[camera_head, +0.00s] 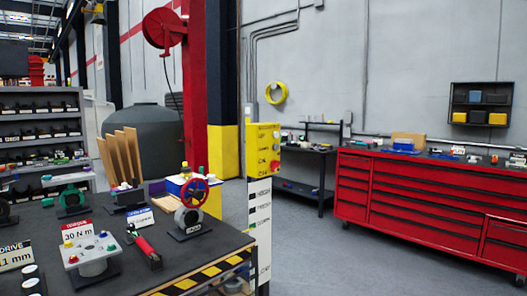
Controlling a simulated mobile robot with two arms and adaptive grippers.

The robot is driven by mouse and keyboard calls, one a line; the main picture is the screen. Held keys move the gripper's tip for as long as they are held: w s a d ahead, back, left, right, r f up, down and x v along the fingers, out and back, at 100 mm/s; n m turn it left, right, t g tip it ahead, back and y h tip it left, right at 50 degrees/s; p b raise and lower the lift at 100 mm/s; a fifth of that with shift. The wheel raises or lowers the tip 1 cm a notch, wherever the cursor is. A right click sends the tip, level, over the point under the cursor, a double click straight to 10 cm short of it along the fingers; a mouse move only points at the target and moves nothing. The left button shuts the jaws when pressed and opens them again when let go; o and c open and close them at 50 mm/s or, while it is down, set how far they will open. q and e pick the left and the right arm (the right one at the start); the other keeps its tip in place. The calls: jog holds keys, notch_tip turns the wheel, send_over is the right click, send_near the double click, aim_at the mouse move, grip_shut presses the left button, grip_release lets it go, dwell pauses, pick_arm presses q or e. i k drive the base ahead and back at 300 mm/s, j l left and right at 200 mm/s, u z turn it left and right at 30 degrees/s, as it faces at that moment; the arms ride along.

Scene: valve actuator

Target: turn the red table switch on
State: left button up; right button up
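No gripper of mine shows in the head view. A work table (215,247) with a black top and a yellow-black striped front edge stands at the lower left. On it lies a small red and black device (145,244), perhaps the red switch; its on or off position is too small to tell. A yellow control box (263,150) with small red controls stands on a post at the table's right corner.
A red handwheel valve (192,206), a white block with knobs (92,254) and label cards crowd the table. A red drawer cabinet (430,205) stands at the right and a grey shelf (40,130) at the left. The floor (330,255) between table and cabinet is clear.

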aim_at(274, 165)
jog(key=i+l+u, duration=0.15)
jog(key=i, duration=0.25)
jog(key=i+l+u, duration=0.15)
jog(key=i+l, duration=0.2)
